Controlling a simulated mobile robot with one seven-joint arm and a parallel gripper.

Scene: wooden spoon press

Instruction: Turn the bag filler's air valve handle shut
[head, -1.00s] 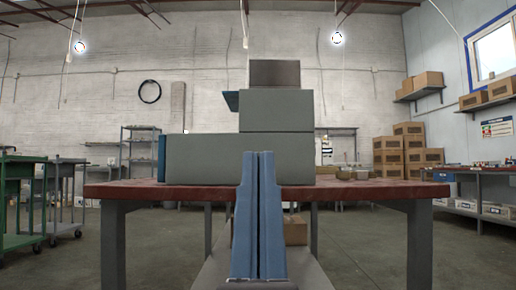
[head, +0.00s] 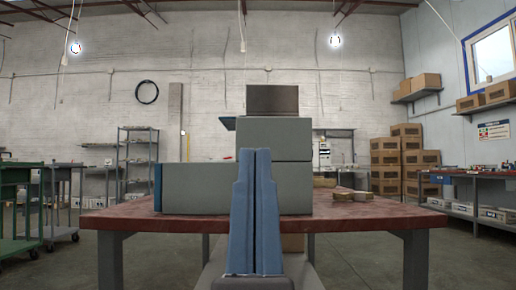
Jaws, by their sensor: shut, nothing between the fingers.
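A grey boxy machine (head: 275,140) stands on the red-topped table straight ahead, with a long low grey body (head: 198,188) at its left and a darker box (head: 272,99) on top. I cannot tell whether it is the bag filler, and I cannot make out an air valve handle. My gripper (head: 258,152) points ahead at the middle of the view, its two blue fingers shut together with nothing between them. It covers part of the machine's front. I cannot tell whether it touches the machine.
The red table top (head: 372,215) is bare at the right front; small tan items (head: 352,195) lie farther back. A green cart (head: 20,210) stands at left, a shelf rack (head: 137,160) behind. Stacked cartons (head: 405,165) and a side bench (head: 480,182) are at right.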

